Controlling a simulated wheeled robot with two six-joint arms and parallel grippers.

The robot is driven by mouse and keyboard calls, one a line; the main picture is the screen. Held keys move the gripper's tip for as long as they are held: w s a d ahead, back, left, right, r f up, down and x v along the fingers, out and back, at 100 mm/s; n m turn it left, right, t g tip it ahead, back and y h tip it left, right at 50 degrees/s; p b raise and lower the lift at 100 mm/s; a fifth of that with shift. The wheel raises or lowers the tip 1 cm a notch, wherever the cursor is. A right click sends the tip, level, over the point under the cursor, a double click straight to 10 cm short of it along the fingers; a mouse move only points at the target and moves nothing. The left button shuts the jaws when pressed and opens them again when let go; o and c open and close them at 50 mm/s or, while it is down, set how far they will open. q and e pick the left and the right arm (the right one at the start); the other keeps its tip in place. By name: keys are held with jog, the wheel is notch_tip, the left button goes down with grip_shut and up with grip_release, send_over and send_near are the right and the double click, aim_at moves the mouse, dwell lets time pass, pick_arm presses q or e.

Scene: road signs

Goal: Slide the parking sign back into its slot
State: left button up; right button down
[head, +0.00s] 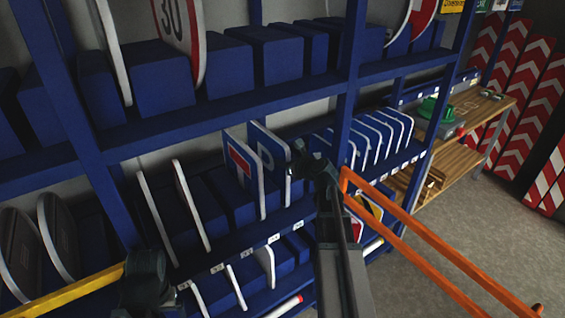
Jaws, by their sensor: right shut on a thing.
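The parking sign (264,146), a blue plate with a white P, stands upright between blue dividers on the middle shelf of the blue rack. My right gripper (294,170) is shut on its front right edge. The sign's lower part reaches down to the shelf's front edge; how deep it sits in its slot is hard to tell. My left gripper (146,280) is a dark shape at the lower left, away from the sign; its fingers cannot be made out.
A blue sign with a red bar (240,165) stands just left of the parking sign. Several blue-faced signs (372,138) stand to the right. A rack post (350,90) rises close to my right gripper. A wooden bench (470,110) and striped red-white panels (520,75) are farther right.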

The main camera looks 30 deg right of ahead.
jog(key=shift+f, duration=0.2)
jog(key=c, duration=0.7)
grip_release()
jog(key=p+v, duration=0.5)
jog(key=v, duration=0.9)
jog(key=shift+w, duration=0.1)
